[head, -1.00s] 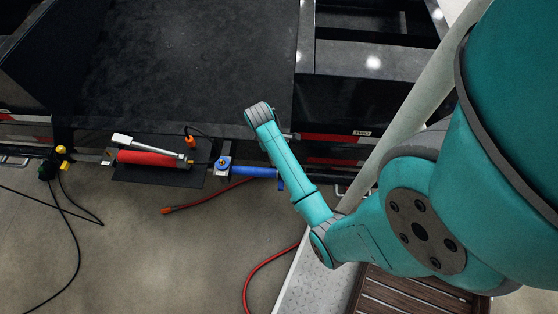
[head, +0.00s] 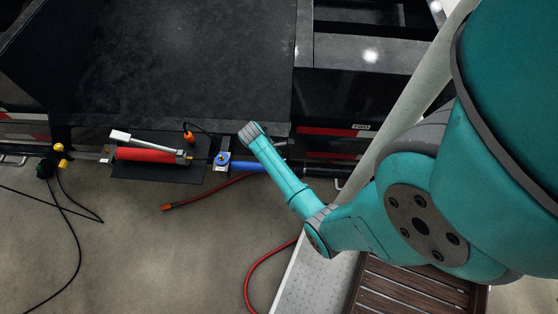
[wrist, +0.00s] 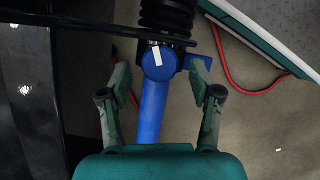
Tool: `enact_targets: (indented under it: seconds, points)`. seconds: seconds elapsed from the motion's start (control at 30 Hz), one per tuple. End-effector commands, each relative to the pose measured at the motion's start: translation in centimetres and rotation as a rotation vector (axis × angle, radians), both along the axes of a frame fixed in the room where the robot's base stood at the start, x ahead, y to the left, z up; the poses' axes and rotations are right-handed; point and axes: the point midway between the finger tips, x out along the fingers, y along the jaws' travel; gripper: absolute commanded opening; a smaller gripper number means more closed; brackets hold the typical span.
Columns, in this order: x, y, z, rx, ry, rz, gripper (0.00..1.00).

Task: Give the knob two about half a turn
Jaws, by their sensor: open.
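A blue round cap (wrist: 158,62) with a white strip on it shows in the wrist view, at the end of a blue tube (wrist: 151,108). It looks like the knob, though no label shows on it there. My gripper (wrist: 162,80) is open, with one finger on each side of the tube just below the cap; I cannot tell its height above it. In the head view a label reading TWO (head: 361,127) is on the trailer front. The blue tube (head: 246,166) shows beside my arm's end; my fingers and the cap are hidden there.
A black bellows (wrist: 168,15) and a dark rod (wrist: 85,23) lie just beyond the cap. A red hose (wrist: 225,65) is to the right.

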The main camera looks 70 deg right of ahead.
Motion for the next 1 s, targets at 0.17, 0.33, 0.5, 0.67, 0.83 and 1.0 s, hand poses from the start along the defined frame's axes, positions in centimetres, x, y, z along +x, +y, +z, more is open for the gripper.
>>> enact_targets:
  seconds: [0.17,0.33,0.5,0.67,0.83,1.0]
  points:
    - [-0.31,-0.18,-0.81,0.000,0.000,-0.001,0.64]
    - [-0.33,-0.20,-0.88,0.000,0.000,-0.001,0.64]
    - [-0.32,-0.19,-0.86,0.000,0.000,-0.001,0.44]
    - [-0.32,-0.19,-0.86,0.000,-0.001,-0.001,0.04]
    - [-0.30,-0.24,-0.86,0.000,-0.001,-0.020,0.04]
    - [-0.16,-0.47,-0.83,0.000,-0.002,-0.161,0.04]
